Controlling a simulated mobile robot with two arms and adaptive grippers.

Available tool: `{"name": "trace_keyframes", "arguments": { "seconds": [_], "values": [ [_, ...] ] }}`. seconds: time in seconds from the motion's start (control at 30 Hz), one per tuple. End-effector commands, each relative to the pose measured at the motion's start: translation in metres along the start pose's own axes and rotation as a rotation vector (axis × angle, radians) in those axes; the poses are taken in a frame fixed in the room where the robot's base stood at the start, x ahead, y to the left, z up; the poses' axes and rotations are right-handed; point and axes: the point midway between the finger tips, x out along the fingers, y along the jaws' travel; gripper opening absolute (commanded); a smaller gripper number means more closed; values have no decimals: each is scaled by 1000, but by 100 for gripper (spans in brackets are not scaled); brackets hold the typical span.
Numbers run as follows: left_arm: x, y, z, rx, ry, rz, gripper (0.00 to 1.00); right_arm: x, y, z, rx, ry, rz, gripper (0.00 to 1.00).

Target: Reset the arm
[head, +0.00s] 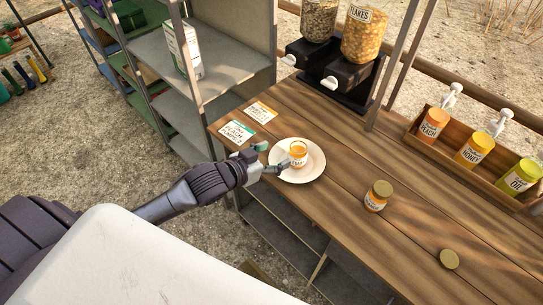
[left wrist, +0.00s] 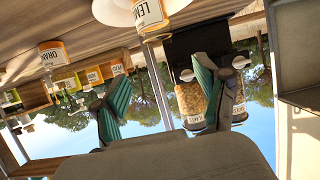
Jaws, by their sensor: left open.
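My left gripper (head: 274,157) reaches in from the left at the near edge of the white plate (head: 313,172). It is open, its two green-padded fingers spread with nothing between them. In the left wrist view the open fingers (left wrist: 162,88) show against the sky and the dispensers. An open jar (head: 298,150) with orange contents stands upright on the plate, just beyond the fingers. Its label, starting "LEM", shows at the top of the left wrist view (left wrist: 150,12). I cannot tell whether a finger touches the plate. My right gripper is not in view.
Flakes dispensers (head: 335,72) stand behind. A wooden rack (head: 412,131) of pump bottles is at right. Metal shelves (head: 238,60) are at left.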

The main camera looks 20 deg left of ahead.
Motion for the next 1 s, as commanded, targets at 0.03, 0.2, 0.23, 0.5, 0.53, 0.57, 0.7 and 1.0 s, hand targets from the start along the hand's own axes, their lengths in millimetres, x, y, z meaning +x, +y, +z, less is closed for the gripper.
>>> {"name": "trace_keyframes", "arguments": {
  "seconds": [0.03, 0.2, 0.23, 0.5, 0.53, 0.57, 0.7, 1.0],
  "values": [
    [-3, 0, 0, 0, -1, 1, 73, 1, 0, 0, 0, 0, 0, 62],
    [-5, 0, 0, 0, 0, 1, 73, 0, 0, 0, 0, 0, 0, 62],
    [-5, 0, 0, 0, 0, 1, 73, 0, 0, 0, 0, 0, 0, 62],
    [-4, 0, 0, 0, 0, 1, 73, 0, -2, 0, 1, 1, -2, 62],
    [-4, 0, 0, 0, 0, 0, 73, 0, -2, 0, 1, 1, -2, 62],
    [-4, 0, 0, 0, 0, 0, 73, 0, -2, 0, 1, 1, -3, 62],
    [-9, 7, 9, -8, -39, -16, 73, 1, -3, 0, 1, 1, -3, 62],
    [-69, 44, 78, -44, -408, -133, 73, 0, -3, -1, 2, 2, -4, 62]
  ]
}}
